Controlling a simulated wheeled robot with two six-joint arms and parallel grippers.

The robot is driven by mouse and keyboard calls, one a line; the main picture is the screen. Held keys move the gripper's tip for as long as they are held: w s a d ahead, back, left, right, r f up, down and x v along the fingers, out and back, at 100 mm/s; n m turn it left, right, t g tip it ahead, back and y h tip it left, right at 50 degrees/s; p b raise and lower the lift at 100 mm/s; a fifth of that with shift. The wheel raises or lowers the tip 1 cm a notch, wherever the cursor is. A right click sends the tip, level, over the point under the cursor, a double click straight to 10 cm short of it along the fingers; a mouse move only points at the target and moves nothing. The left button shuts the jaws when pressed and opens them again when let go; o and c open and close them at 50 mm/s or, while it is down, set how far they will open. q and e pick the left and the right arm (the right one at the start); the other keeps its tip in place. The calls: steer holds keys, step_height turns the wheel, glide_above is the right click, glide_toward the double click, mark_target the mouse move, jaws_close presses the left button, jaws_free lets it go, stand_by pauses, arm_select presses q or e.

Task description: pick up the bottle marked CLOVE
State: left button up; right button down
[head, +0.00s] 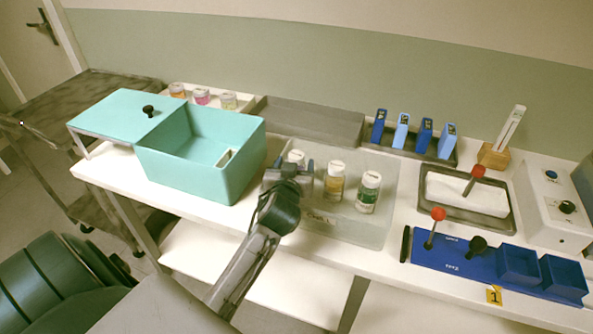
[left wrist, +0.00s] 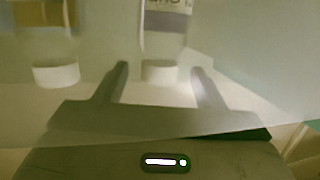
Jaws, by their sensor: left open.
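Several small bottles with white caps stand in a frosted tray (head: 377,232). The leftmost bottle (head: 296,157) is mostly hidden behind my left gripper (head: 289,168). An amber bottle (head: 335,183) and a green bottle (head: 367,195) stand to its right. In the left wrist view a bottle with a purple-banded label (left wrist: 165,22) shows upside down, its white cap between the open fingers, with gaps on both sides. Its label is cut off and I cannot read CLOVE on it. The amber bottle's cap (left wrist: 57,75) is beside it. My right gripper is not in view.
A teal box (head: 200,180) with its lid aside stands left of the tray. A grey bin (head: 310,118) and blue packets (head: 401,132) are behind. More jars (head: 202,97) stand at the back left.

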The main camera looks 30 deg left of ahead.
arm_select(q)
steer(key=shift+x, duration=0.95)
steer(key=shift+c, duration=0.4)
jaws_close()
steer(key=shift+r, duration=0.15)
